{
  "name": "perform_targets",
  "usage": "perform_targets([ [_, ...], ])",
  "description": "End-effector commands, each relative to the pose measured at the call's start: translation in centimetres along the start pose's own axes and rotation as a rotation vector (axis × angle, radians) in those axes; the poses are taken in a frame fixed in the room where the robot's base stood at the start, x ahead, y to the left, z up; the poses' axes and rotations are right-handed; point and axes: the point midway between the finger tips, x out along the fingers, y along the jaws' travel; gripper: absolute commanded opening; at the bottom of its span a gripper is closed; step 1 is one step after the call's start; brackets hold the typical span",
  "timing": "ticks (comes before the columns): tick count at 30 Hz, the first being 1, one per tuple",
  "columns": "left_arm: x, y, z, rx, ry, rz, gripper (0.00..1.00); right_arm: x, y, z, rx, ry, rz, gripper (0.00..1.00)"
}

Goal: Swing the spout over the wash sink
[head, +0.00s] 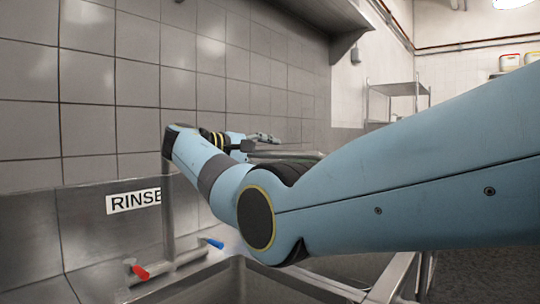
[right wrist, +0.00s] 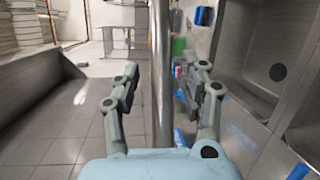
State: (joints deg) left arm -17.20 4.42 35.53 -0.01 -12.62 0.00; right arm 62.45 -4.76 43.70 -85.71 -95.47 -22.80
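The faucet has an upright metal riser (head: 169,215) at the back of the near sink. A metal tube that looks like the spout (head: 290,155) runs off to the right behind my right arm, which hides most of it. My right gripper (head: 262,138) is beyond my forearm, close to this tube. In the right wrist view a metal tube (right wrist: 160,45) passes between the fingers of the right gripper (right wrist: 160,82). The fingers are spread, with a gap on either side of the tube. No label reading wash is visible. My left gripper is not in view.
A basin with a drain (right wrist: 277,72) is right in the wrist view. A wall shelf (head: 325,15) overhangs.

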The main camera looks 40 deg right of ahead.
Motion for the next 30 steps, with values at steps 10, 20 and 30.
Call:
perform_targets([
  [10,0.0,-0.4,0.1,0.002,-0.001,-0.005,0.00,-1.1,-0.1,0.0,-0.002,0.001,-0.001,0.44],
  [20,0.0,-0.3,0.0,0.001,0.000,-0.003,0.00,-8.3,-0.1,-0.1,-0.002,0.003,-0.002,0.44],
  [30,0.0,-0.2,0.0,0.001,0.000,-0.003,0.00,-12.0,-0.1,-0.1,-0.001,0.000,-0.001,0.44],
])
